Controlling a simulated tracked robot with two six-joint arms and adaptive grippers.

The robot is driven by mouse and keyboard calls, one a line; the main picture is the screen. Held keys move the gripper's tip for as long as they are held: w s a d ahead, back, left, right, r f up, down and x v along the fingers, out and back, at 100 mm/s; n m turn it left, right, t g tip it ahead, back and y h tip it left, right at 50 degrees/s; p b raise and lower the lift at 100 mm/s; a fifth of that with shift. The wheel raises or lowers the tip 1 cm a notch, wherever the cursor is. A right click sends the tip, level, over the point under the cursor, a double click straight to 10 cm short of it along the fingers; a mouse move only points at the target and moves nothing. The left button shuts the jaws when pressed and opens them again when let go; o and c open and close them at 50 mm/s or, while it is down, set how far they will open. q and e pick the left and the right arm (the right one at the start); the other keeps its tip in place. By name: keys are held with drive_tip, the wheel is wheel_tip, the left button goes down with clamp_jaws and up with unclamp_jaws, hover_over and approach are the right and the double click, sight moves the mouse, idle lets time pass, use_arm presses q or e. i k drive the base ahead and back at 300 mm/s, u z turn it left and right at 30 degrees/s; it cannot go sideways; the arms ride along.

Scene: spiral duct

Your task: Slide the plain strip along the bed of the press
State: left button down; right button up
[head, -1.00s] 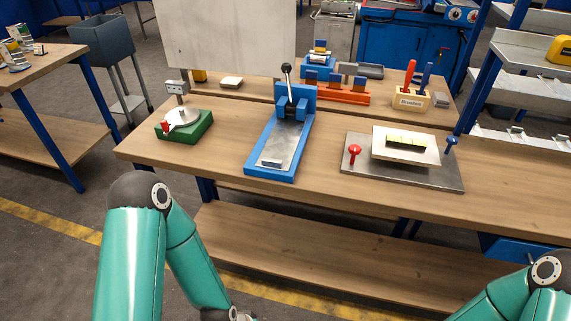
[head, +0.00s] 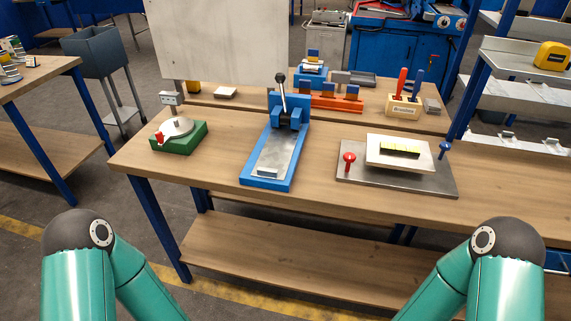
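The blue press (head: 272,180) stands on the workbench in the middle of the head view, its black-knobbed lever (head: 281,90) upright at the far end. Its grey metal bed (head: 275,150) runs toward the front edge. A small pale strip (head: 267,171) lies on the near end of the bed. My two green arms show low in the picture, left and right, in front of the bench. Both grippers are outside the picture.
A green-based round fixture (head: 180,137) stands left of the press. A steel plate with a pale block (head: 385,170) and red and blue knobs lies to the right. Blue and orange fixtures (head: 330,102) and a brush holder (head: 403,106) stand behind. Bare wood separates these things.

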sight(273, 162)
drive_tip(key=u, duration=0.2)
drive_tip(key=i, duration=0.7)
drive_tip(key=z, duration=1.05)
drive_tip(key=k, duration=0.6)
drive_tip(key=z, duration=0.1)
drive_tip(key=i, duration=0.5)
drive_tip(key=u, duration=0.05)
